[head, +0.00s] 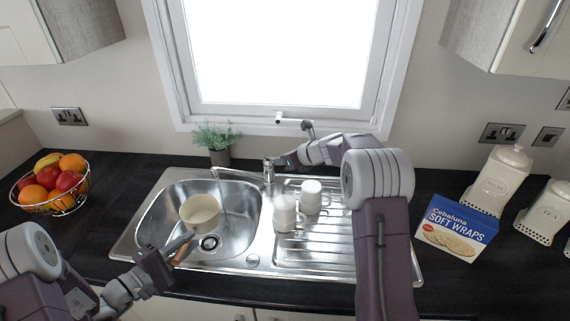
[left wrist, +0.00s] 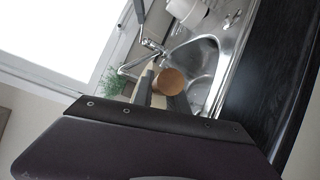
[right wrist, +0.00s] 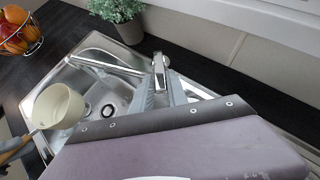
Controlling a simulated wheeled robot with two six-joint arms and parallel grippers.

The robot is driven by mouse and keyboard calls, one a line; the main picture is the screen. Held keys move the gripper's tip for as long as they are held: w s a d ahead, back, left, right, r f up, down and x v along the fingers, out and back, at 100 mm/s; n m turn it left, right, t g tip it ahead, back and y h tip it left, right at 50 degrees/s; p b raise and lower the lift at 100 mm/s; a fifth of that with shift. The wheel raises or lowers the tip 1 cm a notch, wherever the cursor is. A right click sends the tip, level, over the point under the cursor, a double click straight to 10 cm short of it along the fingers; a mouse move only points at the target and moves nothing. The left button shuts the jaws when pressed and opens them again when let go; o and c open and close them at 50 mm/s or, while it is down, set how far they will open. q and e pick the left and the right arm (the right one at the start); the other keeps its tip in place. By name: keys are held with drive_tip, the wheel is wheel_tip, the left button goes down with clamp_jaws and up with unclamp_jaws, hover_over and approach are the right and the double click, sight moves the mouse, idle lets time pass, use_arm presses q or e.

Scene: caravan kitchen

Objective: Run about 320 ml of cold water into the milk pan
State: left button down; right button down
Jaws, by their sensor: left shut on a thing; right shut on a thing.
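The cream milk pan (head: 199,213) is upright over the left of the sink bowl (head: 247,207). Its wooden handle (head: 183,254) is in my left gripper (head: 174,250), which is shut on it. The handle's round end (left wrist: 169,82) shows in the left wrist view. The tap (head: 268,172) stands behind the sink, its spout reaching left. A thin water stream (head: 219,190) falls from it near the pan's right rim; I cannot tell whether it enters the pan. My right gripper (head: 278,161) is shut on the tap lever (right wrist: 158,62). The pan (right wrist: 59,106) also shows in the right wrist view.
White mugs (head: 286,213) stand on the drainer (head: 330,240) right of the bowl. A potted plant (head: 217,140) is behind the sink. A fruit basket (head: 52,187) is at left. A soft wraps box (head: 457,232) and white canisters (head: 497,184) are at right.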

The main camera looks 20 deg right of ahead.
drive_tip(key=shift+w+a+r+g, duration=0.1)
drive_tip(key=shift+w+r+g, duration=0.15)
drive_tip(key=shift+r+g, duration=0.2)
drive_tip(key=c, duration=1.3)
unclamp_jaws()
drive_tip(key=shift+h, duration=0.3)
drive_tip(key=shift+s, duration=0.1)
drive_tip(key=v, duration=1.1)
drive_tip(key=shift+s+r, duration=0.2)
drive_tip(key=shift+s, duration=0.1)
